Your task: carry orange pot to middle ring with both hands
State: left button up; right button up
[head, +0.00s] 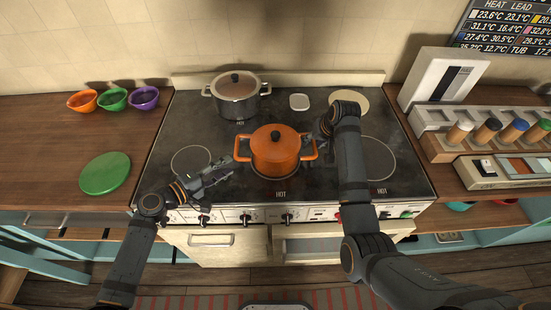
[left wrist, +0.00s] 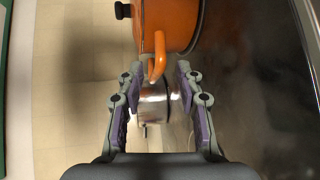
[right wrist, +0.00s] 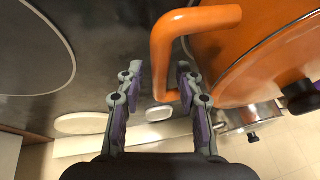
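The orange pot (head: 275,155), lidded with a black knob, is upright at the middle of the stove, over the middle ring (head: 262,176), which it largely hides. My left gripper (head: 233,163) is open at the pot's left handle (head: 241,148). In the left wrist view the orange handle (left wrist: 157,58) shows between and just beyond the fingertips (left wrist: 157,75). My right gripper (head: 322,132) is beside the right handle (head: 311,148), its fingers partly hidden by my arm. In the right wrist view it is open, with the handle (right wrist: 162,60) between the fingertips (right wrist: 159,75).
A steel pot (head: 237,98) stands behind on the stove, near a small white dish (head: 299,102) and a pale disc (head: 349,101). Empty rings lie at the left (head: 190,160) and right (head: 378,158). Bowls and a green plate (head: 105,173) are on the left counter, jars on the right.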

pick_arm(q)
jog(key=v, duration=0.5)
jog(key=shift+f, duration=0.1)
pick_arm(e)
jog(key=shift+s, duration=0.1)
pick_arm(q)
jog(key=shift+s+a, duration=0.15)
pick_arm(e)
jog(key=v, duration=1.2)
